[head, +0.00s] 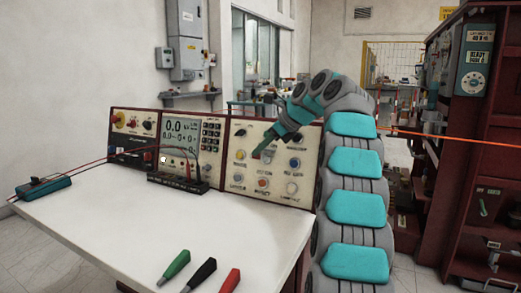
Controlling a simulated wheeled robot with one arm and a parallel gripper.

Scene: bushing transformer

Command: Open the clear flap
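I cannot make out a clear flap anywhere in the head view. A control console stands along the back of the white table, and its right panel (234,180) carries several knobs and buttons. My gripper (259,154) reaches down and left from the arm to the upper middle of this panel. Its tip is very close to the panel's face, and I cannot tell if it touches. The gripper and wrist hide part of the panel behind them. The fingers are too small to tell open from shut.
A meter panel with a display (181,126) is left of the right panel. A black box with cables (178,182) stands before it. A teal device (43,187) lies at the table's left. Green, black and red-handled tools (178,262) lie at the front. The table's middle is clear.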

